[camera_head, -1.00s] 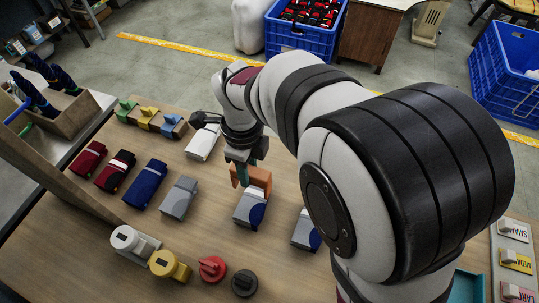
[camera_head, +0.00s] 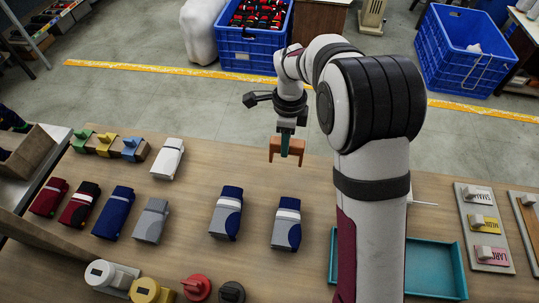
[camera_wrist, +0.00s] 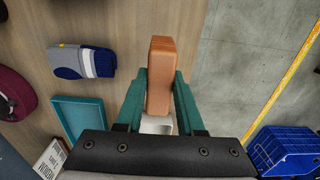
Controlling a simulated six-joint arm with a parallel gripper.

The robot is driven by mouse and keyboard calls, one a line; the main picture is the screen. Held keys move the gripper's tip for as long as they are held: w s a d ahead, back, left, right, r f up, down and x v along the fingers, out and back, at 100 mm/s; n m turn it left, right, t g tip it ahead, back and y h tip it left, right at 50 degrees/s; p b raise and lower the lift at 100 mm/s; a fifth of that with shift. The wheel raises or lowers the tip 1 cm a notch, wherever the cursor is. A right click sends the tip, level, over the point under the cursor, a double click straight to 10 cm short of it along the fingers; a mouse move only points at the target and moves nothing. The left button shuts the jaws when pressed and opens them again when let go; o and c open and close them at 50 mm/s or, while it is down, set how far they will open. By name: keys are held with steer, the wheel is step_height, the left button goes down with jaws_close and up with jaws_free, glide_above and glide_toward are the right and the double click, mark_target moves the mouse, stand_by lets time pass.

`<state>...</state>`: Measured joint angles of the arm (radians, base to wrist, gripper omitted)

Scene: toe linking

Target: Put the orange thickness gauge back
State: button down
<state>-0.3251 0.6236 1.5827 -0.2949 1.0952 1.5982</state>
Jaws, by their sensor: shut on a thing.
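My gripper (camera_head: 286,141) is shut on the orange thickness gauge (camera_head: 294,150) and holds it near the table's far edge, apart from the socks. In the wrist view, the gauge (camera_wrist: 160,62) sits between the teal fingers of my gripper (camera_wrist: 160,100). To the left, a small wooden rack (camera_head: 120,151) stands at the table's far left. It carries a green gauge (camera_head: 82,139), a yellow gauge (camera_head: 106,143) and a blue gauge (camera_head: 132,148). I cannot tell whether the rack has an empty place.
A white folded item (camera_head: 167,158) lies right of the rack. Several folded socks lie in a row, among them two grey-navy ones (camera_head: 226,213), (camera_head: 287,224). A teal tray (camera_head: 435,270) and a size-label board (camera_head: 483,225) are at right. Knobbed pieces (camera_head: 196,287) stand in front.

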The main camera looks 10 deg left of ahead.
mark_target(271, 144)
steer(key=a, duration=0.1)
steer(key=a+f, duration=0.2)
steer(key=shift+w+a+f, duration=0.1)
steer(key=shift+w+a, duration=0.15)
steer(key=shift+a, duration=0.1)
steer(key=shift+a+f, duration=0.15)
steer(key=shift+f, duration=0.95)
steer(key=shift+a+f, duration=0.15)
steer(key=shift+f, duration=0.95)
steer(key=shift+f, duration=0.1)
